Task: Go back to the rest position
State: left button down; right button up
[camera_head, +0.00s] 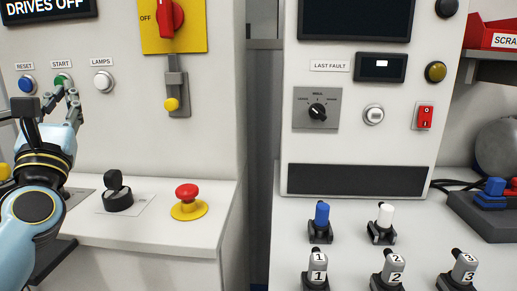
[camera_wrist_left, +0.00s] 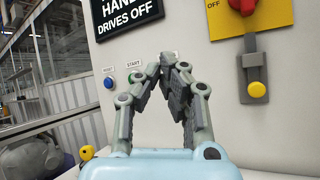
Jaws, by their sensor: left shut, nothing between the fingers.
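My left gripper (camera_head: 66,97) is shut and empty in front of the left control panel, at the left of the head view. Its fingertips are close to the green START button (camera_head: 63,79); I cannot tell whether they touch it. In the left wrist view the gripper (camera_wrist_left: 171,62) points up towards the panel with its tips together. The START button (camera_wrist_left: 135,77) shows to the left of the fingers there. My right gripper is not in view.
Below the left panel, a black selector knob (camera_head: 117,190) and a red mushroom button (camera_head: 187,196) stand on the ledge. A red switch (camera_head: 171,17) sits above. Numbered levers (camera_head: 318,272) stand on the right desk. A dark gap (camera_head: 262,150) separates the cabinets.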

pick_arm(q)
jog(key=s+d+f+m+g+h, duration=0.4)
jog(key=d+f+m+h, duration=0.2)
jog(key=f+m, duration=0.5)
jog(key=s+d+f+m+g+h, duration=0.4)
jog(key=d+f+m+g+h, duration=0.15)
jog(key=m, duration=0.85)
jog(key=s+a+f+m+g+y, duration=0.25)
jog(key=s+f+m+g, duration=0.35)
jog(key=s, duration=0.6)
jog(key=s+a+f+m+g+y, duration=0.25)
jog(key=s+f+m+g, duration=0.4)
jog(key=s, duration=0.55)
jog(key=s+a+f+b, duration=0.1)
jog(key=s+a+f, duration=0.1)
jog(key=f, duration=1.4)
jog(key=s+a+f+b, duration=0.1)
jog(key=f, duration=1.5)
jog(key=s+a+f+b, duration=0.1)
jog(key=s+f+b, duration=0.1)
jog(key=s+f, duration=1.2)
jog(key=s, duration=0.3)
jog(key=shift+f+g, duration=0.3)
jog(key=shift+f, duration=0.05)
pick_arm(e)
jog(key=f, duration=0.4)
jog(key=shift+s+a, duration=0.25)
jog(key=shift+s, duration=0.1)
